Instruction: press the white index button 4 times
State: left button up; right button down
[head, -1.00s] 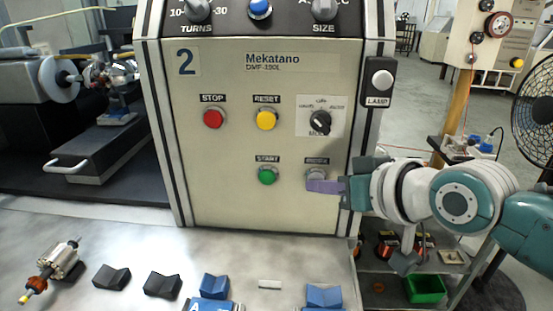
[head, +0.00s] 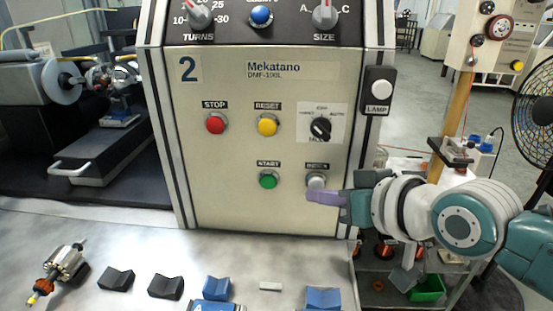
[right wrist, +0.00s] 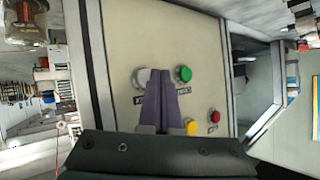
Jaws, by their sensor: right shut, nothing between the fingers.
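The white index button (head: 316,179) is on the cream control panel, right of the green START button (head: 268,180). My right gripper (head: 311,195) is shut and empty. Its purple fingers point at the panel just below and in front of the white button, hiding its lower part. In the right wrist view the white button (right wrist: 142,76) shows just left of the shut fingertips (right wrist: 159,82). A small gap or light contact between fingertips and button cannot be told apart. My left gripper is not in view.
The panel also carries a red STOP button (head: 215,123), a yellow RESET button (head: 267,125) and a black mode knob (head: 320,128). A lamp switch (head: 379,90) is on its right side. Blue and black V-blocks and an armature (head: 62,265) lie on the table below.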

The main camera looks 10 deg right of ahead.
jog(key=shift+w+d, duration=0.1)
jog(key=shift+w, duration=0.2)
jog(key=shift+w+d+f+b, duration=0.1)
jog(key=shift+w+d+b, duration=0.05)
jog(key=shift+w+b, duration=0.35)
dwell(0.5)
jog(key=shift+s, duration=0.1)
jog(key=shift+s+a+p, duration=0.25)
jog(key=shift+s+p, duration=0.55)
jog(key=shift+p, duration=0.1)
